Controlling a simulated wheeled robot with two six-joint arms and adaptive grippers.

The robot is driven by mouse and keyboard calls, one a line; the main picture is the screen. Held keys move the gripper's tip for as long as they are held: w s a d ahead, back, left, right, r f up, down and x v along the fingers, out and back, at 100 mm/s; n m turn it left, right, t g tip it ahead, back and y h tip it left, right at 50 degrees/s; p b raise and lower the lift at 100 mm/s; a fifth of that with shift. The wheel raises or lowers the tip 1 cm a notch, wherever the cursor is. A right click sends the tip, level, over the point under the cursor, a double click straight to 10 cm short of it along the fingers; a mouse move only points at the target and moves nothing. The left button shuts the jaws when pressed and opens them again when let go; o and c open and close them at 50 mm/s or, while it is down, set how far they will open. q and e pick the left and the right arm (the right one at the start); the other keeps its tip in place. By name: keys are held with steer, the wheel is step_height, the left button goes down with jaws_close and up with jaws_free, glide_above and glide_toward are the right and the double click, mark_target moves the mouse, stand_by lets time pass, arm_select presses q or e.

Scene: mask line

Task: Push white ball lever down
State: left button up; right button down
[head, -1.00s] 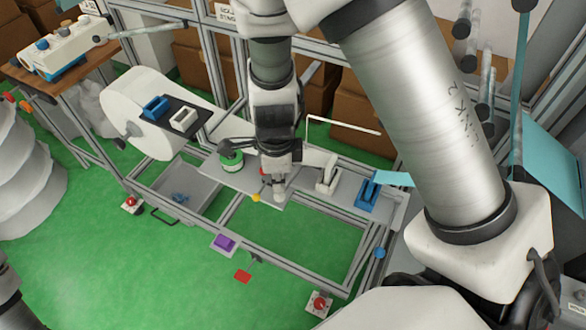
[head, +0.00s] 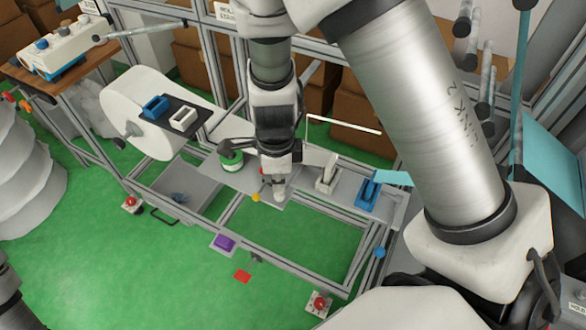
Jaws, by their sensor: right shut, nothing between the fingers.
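My right gripper (head: 279,190) points down over the grey plate (head: 235,178) of the mask line's frame, near the middle of the picture. It is shut and holds nothing. No white ball lever shows clearly; a pale shape at the fingertips blends with the gripper, and I cannot tell whether it is the ball. A yellow ball (head: 256,198) shows just left of the fingertips, and a small red ball (head: 263,171) shows behind it. My left gripper is not in view.
A green-and-white spool (head: 231,161) stands left of my right gripper. A white clamp-like part (head: 326,175) and a blue one (head: 367,189) stand to its right. Green floor lies open in front.

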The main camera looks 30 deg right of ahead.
mark_target(279, 194)
steer(key=shift+f+b, duration=1.75)
steer(key=shift+f, duration=0.75)
step_height(279, 194, up, 8)
steer(key=p, duration=0.9)
steer(key=shift+r, duration=0.15)
steer(key=shift+f, duration=0.2)
